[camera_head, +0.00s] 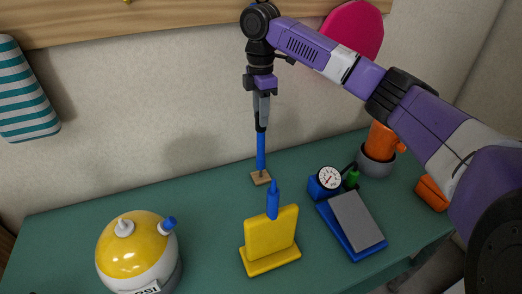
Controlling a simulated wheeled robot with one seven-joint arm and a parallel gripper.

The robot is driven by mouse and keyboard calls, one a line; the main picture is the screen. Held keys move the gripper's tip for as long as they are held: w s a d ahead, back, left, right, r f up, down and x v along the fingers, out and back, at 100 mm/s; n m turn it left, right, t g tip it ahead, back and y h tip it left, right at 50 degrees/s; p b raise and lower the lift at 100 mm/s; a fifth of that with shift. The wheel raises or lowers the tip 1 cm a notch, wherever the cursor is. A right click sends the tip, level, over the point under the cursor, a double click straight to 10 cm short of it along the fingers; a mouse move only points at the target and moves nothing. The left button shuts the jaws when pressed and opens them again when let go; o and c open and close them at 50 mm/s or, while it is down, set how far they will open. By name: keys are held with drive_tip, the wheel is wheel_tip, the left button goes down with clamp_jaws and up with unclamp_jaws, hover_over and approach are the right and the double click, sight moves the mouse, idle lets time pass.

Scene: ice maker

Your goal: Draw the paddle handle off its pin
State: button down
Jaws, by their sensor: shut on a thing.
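A slim upright blue rod (260,152), which looks like the paddle handle, stands below my gripper (261,122). My gripper points straight down and is shut on the rod's top end. The rod's lower end meets a small tan wooden base (260,178) on the green table. No pin shows, and I cannot tell whether the rod still touches the base. In front stands a yellow upright plate on a yellow foot (271,238), with a second blue pointed piece (272,200) at its top.
A yellow-and-white domed machine (134,245) with a blue knob is at front left. A blue-and-grey pedal (355,222) with a dial gauge (328,178) is to the right. Behind it, a grey pot (375,165) holds an orange thing. The table's left part (70,230) is clear.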

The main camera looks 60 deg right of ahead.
drive_tip(key=shift+r+p, duration=1.9)
drive_tip(key=shift+r, duration=0.1)
drive_tip(key=shift+f, duration=0.1)
